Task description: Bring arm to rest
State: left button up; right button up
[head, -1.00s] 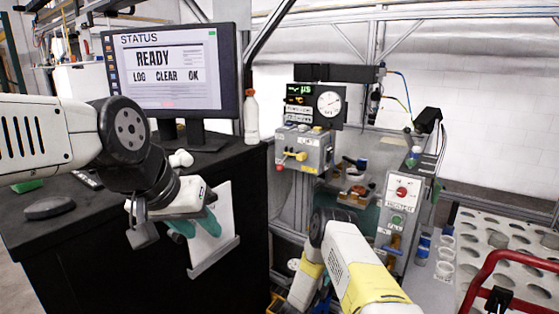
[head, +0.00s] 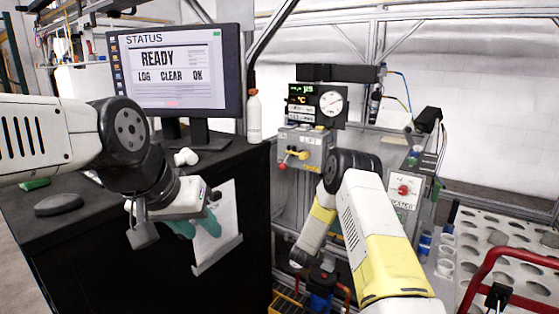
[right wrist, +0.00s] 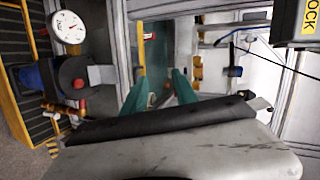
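My left gripper (head: 197,226) hangs in front of the black cabinet, beside a white sheet on its side. Its teal fingers look apart with nothing between them. My right arm (head: 370,235) reaches in from the bottom right, bends at a dark elbow joint, and its forearm points down and left. My right gripper is hidden in the head view. In the right wrist view my right gripper (right wrist: 159,80) has its two teal fingers apart and no object held between them.
A grey control box (head: 305,148) and a heater panel (head: 404,190) stand near my right arm. A tray with round holes (head: 505,255) and a red tube frame (head: 475,285) are at right.

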notch_tip(320, 180, up, 10)
jog(key=w+a+n+y, duration=0.1)
jog(key=a+n+y, duration=0.1)
jog(key=n, duration=0.1)
jog(key=s+a+r+n+g+y, duration=0.15)
jog(key=s+r+n, duration=0.35)
jog(key=r, duration=0.5)
jog(key=s+a+r+n+g+y, duration=0.1)
jog(key=s+r+n+y, duration=0.2)
jog(key=s+r, duration=0.65)
jog(key=s+d+r+n+g, duration=0.1)
jog(key=s+r+n, duration=0.1)
jog(key=s, duration=0.8)
jog(key=s+d+r+n+g, duration=0.1)
jog(key=s+n, duration=0.4)
jog(key=s, duration=0.6)
jog(key=s+d+r+n+g, duration=0.1)
jog(key=s+r+n+g, duration=0.1)
jog(key=s, duration=0.9)
jog(key=shift+s+d+r+n, duration=0.25)
jog(key=shift+r+n, duration=0.3)
jog(key=shift+n, duration=0.15)
jog(key=shift+w+y, duration=0.1)
jog(key=shift+y, duration=0.15)
